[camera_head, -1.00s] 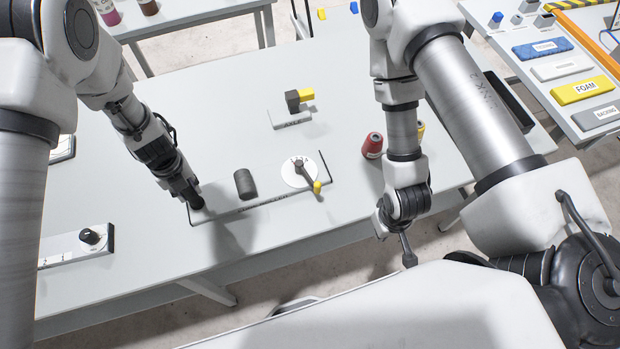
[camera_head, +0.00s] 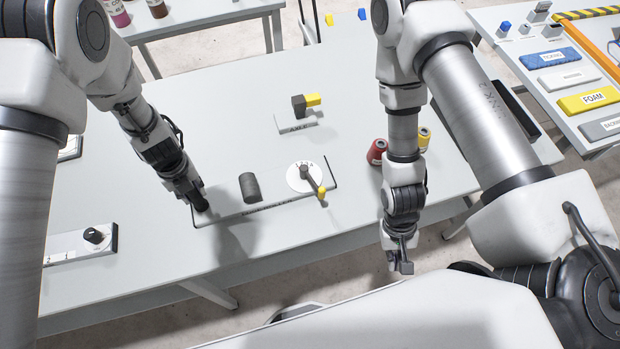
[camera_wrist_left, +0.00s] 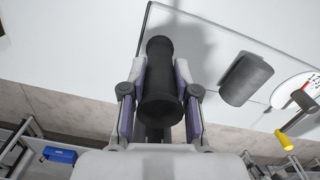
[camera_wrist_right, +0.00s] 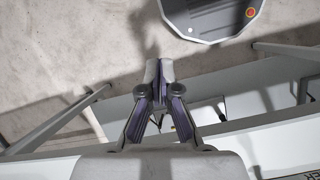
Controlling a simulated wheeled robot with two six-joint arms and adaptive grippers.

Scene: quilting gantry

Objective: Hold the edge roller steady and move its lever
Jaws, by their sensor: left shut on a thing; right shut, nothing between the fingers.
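The edge roller is a pale plate (camera_head: 225,218) with dark end bars, lying near the table's front edge. A dark grey roller (camera_head: 250,187) stands on it and also shows in the left wrist view (camera_wrist_left: 246,80). At its right is a white dial (camera_head: 296,179) with a dark lever (camera_head: 313,181). The lever's yellow tip (camera_head: 321,193) points toward the front edge. My left gripper (camera_head: 203,208) is shut on a black upright handle (camera_wrist_left: 162,85) at the plate's left end. My right gripper (camera_head: 401,265) is shut and empty, beyond the table's front edge, right of the lever and apart from it.
A red spool (camera_head: 376,151) and a yellow spool (camera_head: 423,137) stand right of the roller. A small block fixture (camera_head: 298,106) stands behind it. A knob panel (camera_head: 80,246) lies at the left. A side table holds labelled foam blocks (camera_head: 588,100).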

